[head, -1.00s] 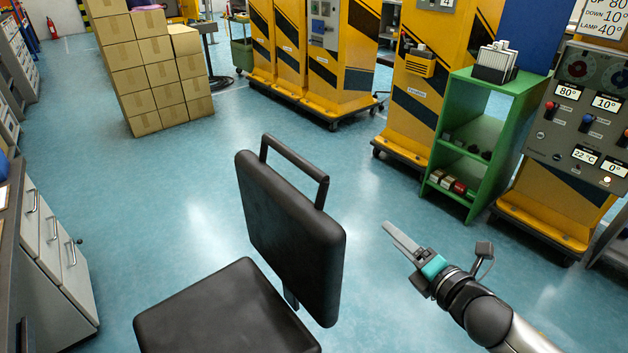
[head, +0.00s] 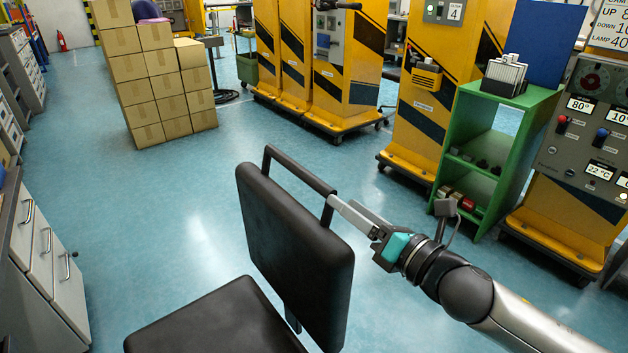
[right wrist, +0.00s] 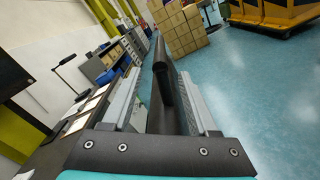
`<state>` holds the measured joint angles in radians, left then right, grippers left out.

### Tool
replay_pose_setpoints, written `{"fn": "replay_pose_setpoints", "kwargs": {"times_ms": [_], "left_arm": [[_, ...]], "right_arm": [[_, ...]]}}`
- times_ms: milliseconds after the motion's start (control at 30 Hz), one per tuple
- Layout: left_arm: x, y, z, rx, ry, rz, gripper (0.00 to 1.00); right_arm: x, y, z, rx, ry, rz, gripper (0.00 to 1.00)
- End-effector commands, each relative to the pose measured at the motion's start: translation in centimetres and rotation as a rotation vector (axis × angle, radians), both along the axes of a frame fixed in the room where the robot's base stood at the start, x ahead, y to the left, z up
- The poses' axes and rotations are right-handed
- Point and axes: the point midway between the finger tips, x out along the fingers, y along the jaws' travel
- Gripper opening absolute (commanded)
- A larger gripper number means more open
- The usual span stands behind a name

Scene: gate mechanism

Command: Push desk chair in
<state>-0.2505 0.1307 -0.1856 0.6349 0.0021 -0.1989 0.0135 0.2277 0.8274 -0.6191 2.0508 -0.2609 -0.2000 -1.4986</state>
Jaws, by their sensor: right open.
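The black desk chair (head: 295,255) stands in the lower middle of the head view, its seat (head: 215,325) to the left of its backrest. A bar handle (head: 298,168) rises over the top of the backrest. My right gripper (head: 338,203) is open at the right end of this handle. In the right wrist view the handle (right wrist: 162,85) runs between the two fingers of my right gripper (right wrist: 160,100). I cannot tell whether a finger touches it. My left gripper is not in view.
A drawer cabinet (head: 48,262) and desk edge line the left side. Stacked cardboard boxes (head: 150,85) stand at the back. Yellow machines (head: 345,70) and a green shelf (head: 480,165) stand at the right. Blue floor (head: 165,215) between them is clear.

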Motion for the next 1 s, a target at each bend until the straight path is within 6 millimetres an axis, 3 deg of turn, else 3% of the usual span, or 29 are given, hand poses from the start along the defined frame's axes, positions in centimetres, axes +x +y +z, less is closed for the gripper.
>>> {"fn": "replay_pose_setpoints", "kwargs": {"times_ms": [633, 1000], "left_arm": [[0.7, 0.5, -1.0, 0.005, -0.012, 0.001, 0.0], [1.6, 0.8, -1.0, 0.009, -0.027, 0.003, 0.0]], "right_arm": [[7.3, 4.9, 0.0, 0.002, -0.001, 0.0, 0.59], [8.6, 5.8, 0.0, -0.001, 0.001, 0.0, 0.59]]}}
